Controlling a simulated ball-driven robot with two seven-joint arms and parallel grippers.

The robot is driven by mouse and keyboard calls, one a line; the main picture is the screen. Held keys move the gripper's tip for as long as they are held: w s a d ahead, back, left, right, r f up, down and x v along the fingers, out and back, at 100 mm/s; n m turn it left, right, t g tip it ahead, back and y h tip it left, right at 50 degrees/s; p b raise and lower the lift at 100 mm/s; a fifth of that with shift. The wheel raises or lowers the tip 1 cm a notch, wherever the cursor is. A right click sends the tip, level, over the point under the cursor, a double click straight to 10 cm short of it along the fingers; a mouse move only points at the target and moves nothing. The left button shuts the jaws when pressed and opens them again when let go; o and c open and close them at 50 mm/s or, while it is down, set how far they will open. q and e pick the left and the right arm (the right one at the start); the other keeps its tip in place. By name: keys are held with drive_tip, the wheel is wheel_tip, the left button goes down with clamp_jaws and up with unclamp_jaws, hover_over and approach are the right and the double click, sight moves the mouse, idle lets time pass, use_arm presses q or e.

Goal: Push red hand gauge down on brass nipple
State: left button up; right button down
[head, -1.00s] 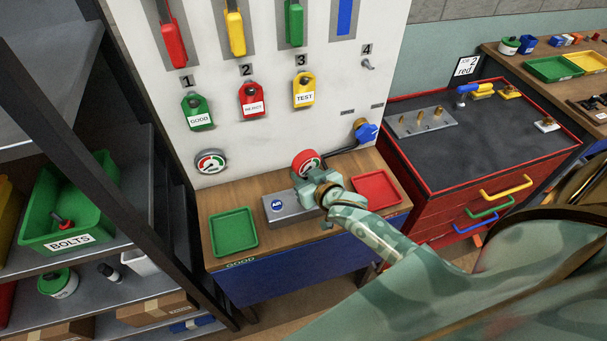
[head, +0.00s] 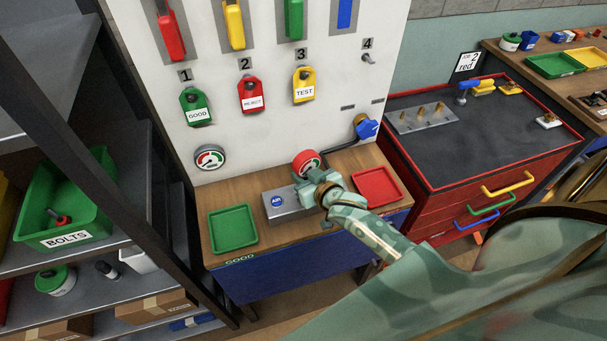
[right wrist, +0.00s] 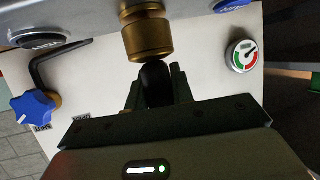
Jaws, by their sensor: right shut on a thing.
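The red hand gauge (head: 306,162), with a pale dial, is above the grey air block on the bench in the head view. My right gripper (head: 316,186) is shut on it just below the red head. In the right wrist view, my right gripper (right wrist: 157,92) has its fingers around a black stem, and the red head is out of sight. The brass nipple (right wrist: 147,35) meets the grey block (right wrist: 100,8) there, with the black stem in line against its end. I cannot tell how far it is seated. My left gripper is not in view.
A green tray (head: 233,229) lies left of the block and a red tray (head: 376,186) right of it. The white panel (head: 230,150) stands close behind, with a wall gauge (head: 210,158) and a blue valve knob (head: 367,128). A shelf is at left.

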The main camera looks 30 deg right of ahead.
drive_tip(key=shift+f, duration=0.25)
drive_tip(key=c, duration=1.1)
unclamp_jaws()
drive_tip(key=p+v, duration=0.2)
drive_tip(key=v, duration=1.4)
drive_tip(key=shift+s, duration=0.2)
